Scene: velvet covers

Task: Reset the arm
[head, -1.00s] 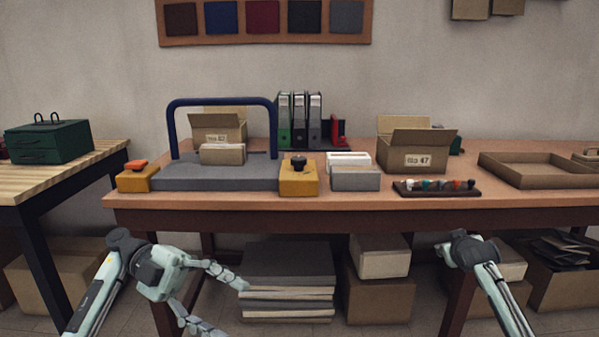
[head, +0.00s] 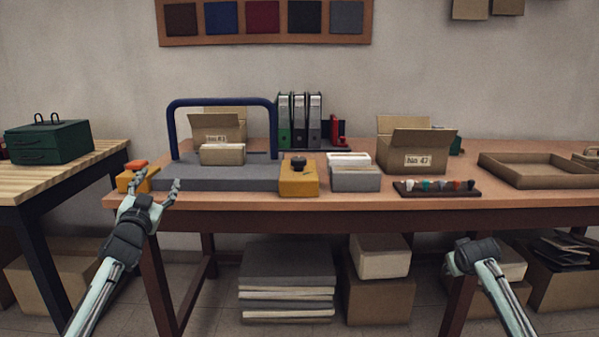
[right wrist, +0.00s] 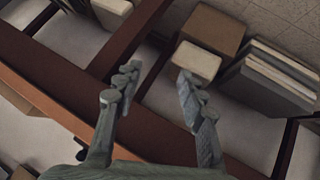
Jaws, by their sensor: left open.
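My left gripper (head: 157,185) is open at the table's front left edge. Its fingers point up beside the yellow block with the orange button (head: 136,176), and they hold nothing. Whether they touch the block I cannot tell. My right arm (head: 483,270) is low in front of the table at the right; its fingers do not show in the head view. In the right wrist view the right gripper (right wrist: 155,85) has its fingers spread apart with nothing between them, and the table edge and floor boxes lie beyond.
The wooden table (head: 400,203) carries a grey press with a blue bar (head: 222,102), a yellow block with a black knob (head: 298,180), a card box (head: 355,180), a cardboard box (head: 415,155) and an empty tray (head: 540,180). Boxes and stacked sheets (head: 287,270) lie underneath.

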